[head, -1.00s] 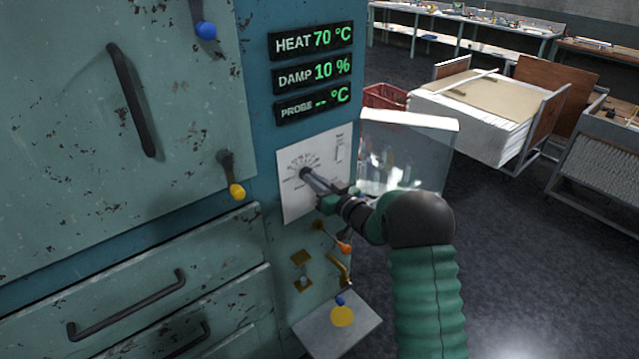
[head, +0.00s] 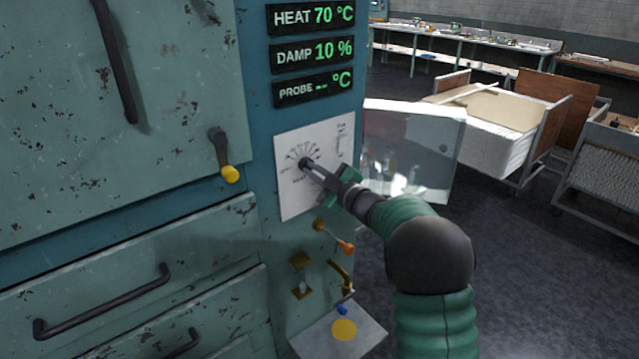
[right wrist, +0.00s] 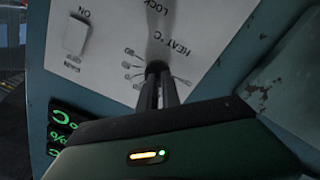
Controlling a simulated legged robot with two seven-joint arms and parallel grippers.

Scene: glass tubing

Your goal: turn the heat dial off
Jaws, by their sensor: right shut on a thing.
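The heat dial (head: 305,163) is a small dark knob on a white panel (head: 325,141) with a printed scale, set in the blue cabinet front. It also shows in the right wrist view (right wrist: 157,68), beside the words "HEAT °C". My right gripper (head: 313,170) reaches in from the right and is shut on the dial. The fingers hide part of the knob, so its pointer cannot be read. The heat display (head: 313,17) above reads 70 °C. My left gripper is not in view.
A damp display (head: 313,54) and a probe display (head: 314,87) are under the heat display. An orange-tipped lever (head: 345,247) and brass fittings sit below the panel. A yellow-ended handle (head: 229,173) sticks out at the left. A clear box (head: 412,150) stands right of the panel.

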